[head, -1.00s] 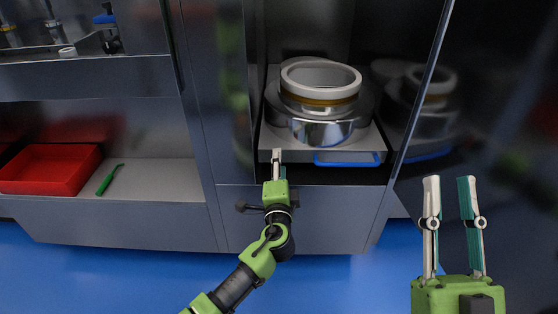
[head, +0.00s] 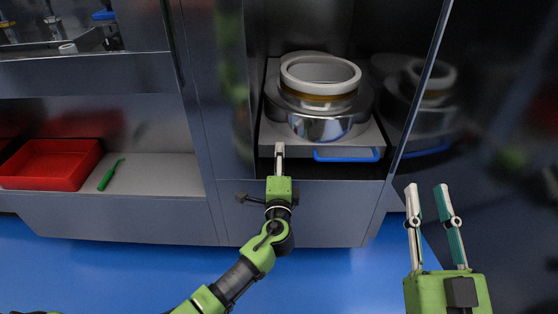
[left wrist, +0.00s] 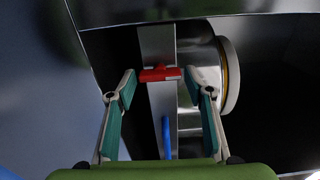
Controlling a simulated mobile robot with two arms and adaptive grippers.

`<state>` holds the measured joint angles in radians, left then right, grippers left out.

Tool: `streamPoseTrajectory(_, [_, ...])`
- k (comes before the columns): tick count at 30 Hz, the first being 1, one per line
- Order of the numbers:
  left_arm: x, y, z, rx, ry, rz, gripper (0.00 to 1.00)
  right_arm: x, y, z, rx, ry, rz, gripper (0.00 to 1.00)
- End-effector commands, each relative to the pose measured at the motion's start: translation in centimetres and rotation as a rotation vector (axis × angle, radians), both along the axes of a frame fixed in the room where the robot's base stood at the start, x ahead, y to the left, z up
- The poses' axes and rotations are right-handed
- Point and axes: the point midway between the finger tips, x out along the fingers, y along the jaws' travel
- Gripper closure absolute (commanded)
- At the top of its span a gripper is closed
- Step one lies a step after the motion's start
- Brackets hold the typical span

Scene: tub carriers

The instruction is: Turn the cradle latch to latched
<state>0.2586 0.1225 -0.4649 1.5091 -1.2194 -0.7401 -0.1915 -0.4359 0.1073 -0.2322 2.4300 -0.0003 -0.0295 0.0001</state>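The cradle latch (left wrist: 159,74) is a small red bar, seen in the left wrist view across a grey metal strip. It lies between and just ahead of the fingertips of my left gripper (left wrist: 159,88), which is open with a finger on each side; I see no clear contact. In the head view my left gripper (head: 280,148) is at the front edge of the grey cradle (head: 300,148), and the latch is hidden there. A shiny round tub (head: 322,128) with a pale ring on top sits on the cradle. My right gripper (head: 426,188) is open and empty at the lower right.
A blue handle (head: 347,155) runs along the cradle front, right of my left gripper. Dark glossy cabinet walls close in both sides of the bay. A red tray (head: 48,166) and a green tool (head: 110,175) lie on the left shelf. Blue floor is open in front.

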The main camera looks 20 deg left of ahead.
Motion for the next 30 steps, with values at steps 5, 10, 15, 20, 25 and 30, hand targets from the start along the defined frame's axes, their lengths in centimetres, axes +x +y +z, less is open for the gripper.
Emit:
streamPoseTrajectory(5, [0.0, 0.0, 0.0, -0.002, 0.0, 0.001, 0.44, 0.0, 0.0, 0.0, 0.0, -0.001, 0.0, 0.74])
streamPoseTrajectory(10, [-0.1, 0.0, 0.0, -0.003, 0.0, 0.002, 0.44, 0.0, 0.0, 0.0, 0.001, -0.002, 0.001, 0.74])
streamPoseTrajectory(15, [-1.4, -0.4, -0.1, -0.004, 0.001, 0.001, 0.44, 0.0, 0.0, 0.0, 0.001, -0.001, 0.001, 0.74])
streamPoseTrajectory(20, [-4.6, -1.3, -0.2, -0.006, 0.002, 0.0, 0.44, 0.0, 0.0, 0.0, 0.001, -0.001, 0.001, 0.74])
streamPoseTrajectory(25, [-8.1, -2.3, -0.2, -0.005, 0.003, 0.0, 0.44, 0.0, 0.0, 0.0, 0.0, -0.001, 0.001, 0.74])
streamPoseTrajectory(30, [-10.5, -3.0, -0.1, -0.004, 0.002, 0.001, 0.44, 0.0, 0.0, 0.0, 0.0, -0.001, 0.0, 0.74])
